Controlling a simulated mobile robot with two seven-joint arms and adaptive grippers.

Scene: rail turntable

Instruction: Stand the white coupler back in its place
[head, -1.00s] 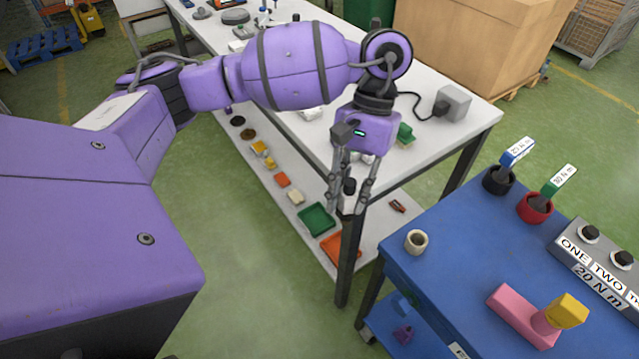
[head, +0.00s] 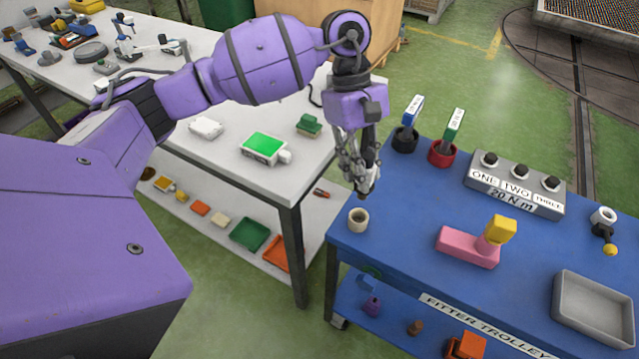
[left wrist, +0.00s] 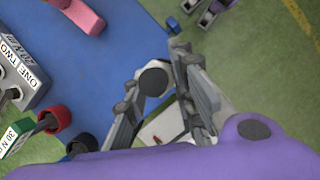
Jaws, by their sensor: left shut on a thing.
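My left gripper (head: 366,182) is shut on the white coupler (left wrist: 153,80), which shows a round dark end and a pale rim between the fingers in the left wrist view. In the head view the fingers hide most of the coupler, so its tilt is hard to tell. A cream, hollow round holder (head: 358,220) stands empty on the blue trolley top near its left edge. The gripper is just above and behind this holder, apart from it. My right gripper is not in view.
On the blue trolley (head: 400,275), a black holder (head: 404,140) and a red holder (head: 442,153) carry labelled tools. A button box (head: 515,190), a pink block with a yellow top (head: 468,247) and a grey tray (head: 594,310) stand to the right. A white bench (head: 230,175) is left.

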